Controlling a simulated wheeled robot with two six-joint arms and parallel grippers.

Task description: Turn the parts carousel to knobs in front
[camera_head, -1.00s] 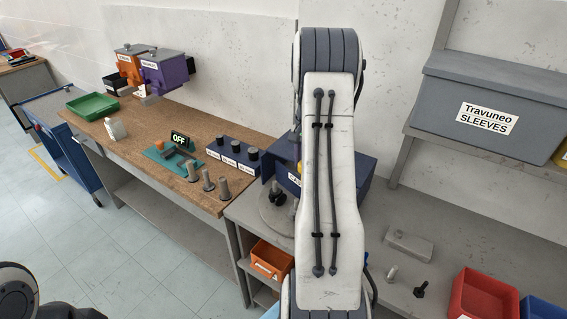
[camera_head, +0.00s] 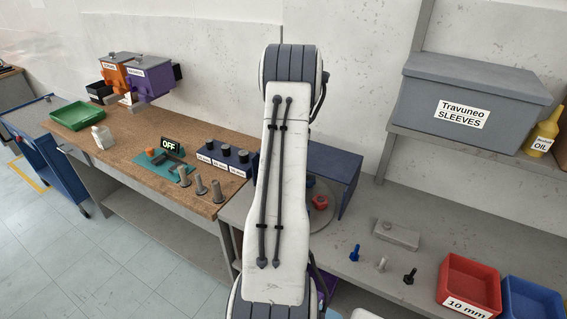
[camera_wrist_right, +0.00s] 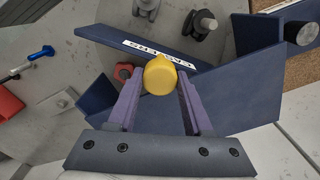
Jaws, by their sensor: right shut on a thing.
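The parts carousel is a round grey turntable (camera_head: 328,222) under a dark blue housing (camera_head: 345,173), partly hidden behind my right arm in the head view. A red part (camera_head: 320,202) sits on the turntable. In the right wrist view my right gripper (camera_wrist_right: 158,84) is shut on a yellow rounded handle (camera_wrist_right: 160,75), a purple finger on each side. Blue walls (camera_wrist_right: 245,95) and a labelled blue panel (camera_wrist_right: 135,43) surround it. A red part (camera_wrist_right: 124,71) shows beside the left finger. Grey knobbed parts (camera_wrist_right: 201,24) stand beyond the panel. My left gripper is out of view.
To the right lie a blue bolt (camera_head: 354,253), a black bolt (camera_head: 409,276), a grey block (camera_head: 397,235), a red bin (camera_head: 470,284) and a blue bin (camera_head: 530,302). The wooden bench (camera_head: 130,145) at left holds several pegs and an OFF display (camera_head: 171,144). A grey box (camera_head: 470,100) sits on the shelf.

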